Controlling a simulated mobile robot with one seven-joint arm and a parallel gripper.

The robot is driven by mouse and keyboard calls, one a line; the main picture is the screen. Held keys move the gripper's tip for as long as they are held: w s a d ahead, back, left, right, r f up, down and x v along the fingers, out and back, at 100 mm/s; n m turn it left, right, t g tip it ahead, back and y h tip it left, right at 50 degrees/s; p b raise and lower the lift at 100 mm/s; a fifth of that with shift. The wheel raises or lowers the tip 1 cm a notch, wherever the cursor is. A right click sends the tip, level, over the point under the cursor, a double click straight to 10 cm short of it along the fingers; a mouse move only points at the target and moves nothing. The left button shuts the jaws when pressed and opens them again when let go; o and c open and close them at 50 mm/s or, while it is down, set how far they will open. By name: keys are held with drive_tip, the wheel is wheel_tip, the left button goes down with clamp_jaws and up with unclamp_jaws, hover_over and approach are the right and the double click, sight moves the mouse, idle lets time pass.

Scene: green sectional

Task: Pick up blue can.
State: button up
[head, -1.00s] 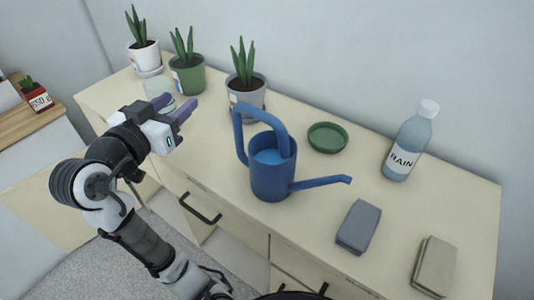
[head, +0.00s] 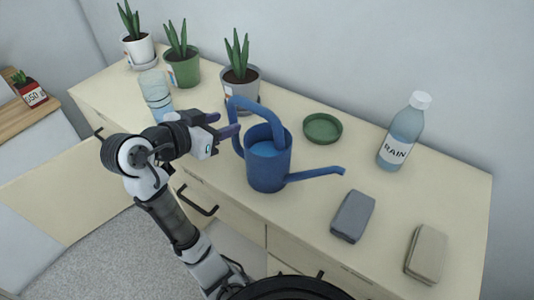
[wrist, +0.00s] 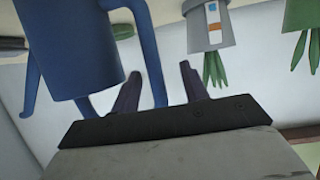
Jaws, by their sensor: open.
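The blue can (head: 268,172) is a watering can with a tall looped handle and a long spout pointing right. It stands upright on the cabinet top, with pale blue water showing inside. My gripper (head: 222,125) is open at the can's left, its purple fingertips close to the handle. In the wrist view, the can (wrist: 75,45) fills the upper left. Its handle runs down the picture between the two fingers of my gripper (wrist: 160,75). I cannot tell whether either finger touches it.
Cream cabinet top (head: 300,205). Grey pot (head: 240,88), green pot (head: 185,70) and white pot (head: 139,52) hold plants behind. A clear glass (head: 156,95) stands behind my wrist. Green saucer (head: 323,128), RAIN bottle (head: 403,135), grey block (head: 353,217) and beige block (head: 426,254) lie right.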

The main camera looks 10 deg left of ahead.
sight(230, 123)
drive_tip(key=x, duration=0.2)
drive_tip(key=p+x, duration=0.1)
drive_tip(key=x, duration=0.1)
drive_tip(key=shift+d, duration=0.45)
drive_tip(key=shift+w+d+f, duration=0.1)
drive_tip(key=shift+w+f, duration=0.1)
drive_tip(key=shift+w, duration=0.2)
clamp_jaws()
